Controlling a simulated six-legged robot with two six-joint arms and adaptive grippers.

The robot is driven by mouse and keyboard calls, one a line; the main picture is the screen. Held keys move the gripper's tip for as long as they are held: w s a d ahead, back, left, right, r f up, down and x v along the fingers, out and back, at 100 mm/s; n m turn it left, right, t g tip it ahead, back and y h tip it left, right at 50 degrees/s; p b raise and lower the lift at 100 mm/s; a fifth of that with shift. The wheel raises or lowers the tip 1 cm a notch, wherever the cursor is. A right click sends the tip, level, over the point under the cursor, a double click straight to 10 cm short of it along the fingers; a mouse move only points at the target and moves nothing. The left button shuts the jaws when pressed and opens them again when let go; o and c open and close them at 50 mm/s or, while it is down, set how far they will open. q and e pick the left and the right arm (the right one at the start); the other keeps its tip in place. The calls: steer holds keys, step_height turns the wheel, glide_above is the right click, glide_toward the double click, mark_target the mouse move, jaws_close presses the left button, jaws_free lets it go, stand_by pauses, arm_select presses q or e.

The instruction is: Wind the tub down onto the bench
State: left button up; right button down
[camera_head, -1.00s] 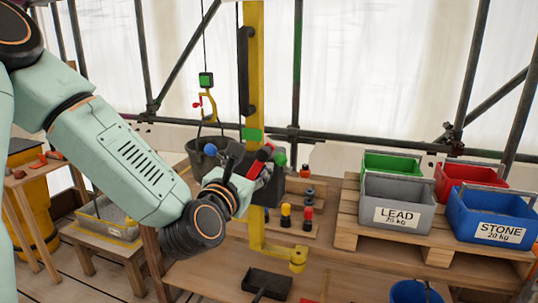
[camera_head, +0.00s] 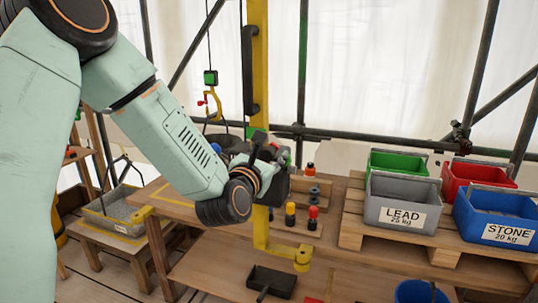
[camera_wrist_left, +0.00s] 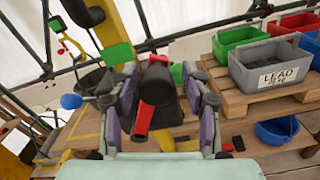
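The dark tub (camera_head: 230,141) hangs under the yellow hook (camera_head: 212,102) behind my left arm, which hides most of it. In the wrist view its dark side (camera_wrist_left: 92,82) shows left of the winch. Whether it touches the bench (camera_head: 172,201) is hidden. The winch is on the yellow post (camera_head: 260,75). Its crank has a red arm and black grip (camera_wrist_left: 156,82). My left gripper (camera_head: 268,162) is at the winch. In the wrist view its fingers (camera_wrist_left: 158,98) stand apart on either side of the black grip, with narrow gaps. My right gripper is out of view.
A grey LEAD bin (camera_head: 401,202), blue STONE bin (camera_head: 494,215), green bin (camera_head: 398,163) and red bin (camera_head: 478,173) stand on a pallet at right. Small coloured weights (camera_head: 313,217) stand right of the post. A blue bucket (camera_head: 420,292) is lower right.

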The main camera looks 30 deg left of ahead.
arm_select(q)
steer(key=shift+c, duration=0.7)
steer(key=shift+s+a, duration=0.15)
steer(key=shift+a, duration=0.1)
steer(key=c, duration=0.5)
steer(key=shift+d, duration=0.15)
jaws_close()
